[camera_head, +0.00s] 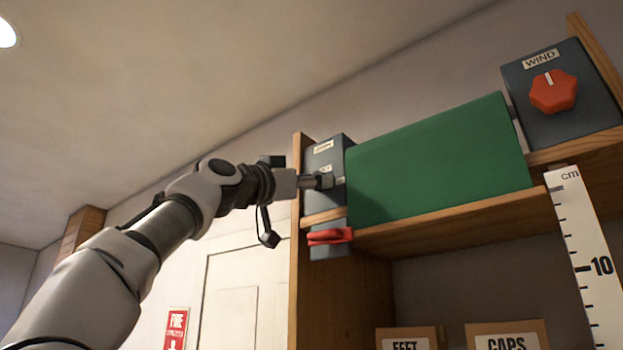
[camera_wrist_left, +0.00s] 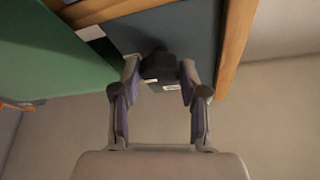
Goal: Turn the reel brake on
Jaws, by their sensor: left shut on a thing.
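A dark grey box (camera_head: 340,150) stands at the left end of the upper shelf, with small pale labels too blurred to read. My left gripper (camera_head: 322,181) is at the front of this box. In the left wrist view the gripper (camera_wrist_left: 160,74) has its fingers on either side of a dark knob (camera_wrist_left: 158,64) and is shut on it. The fingers hide much of the knob in the head view. My right gripper is not in view.
A green panel (camera_head: 440,160) stands just right of the grey box. A WIND box (camera_head: 525,90) with a red knob (camera_head: 553,92) is farther right. A wooden upright (camera_head: 297,200) borders the left side.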

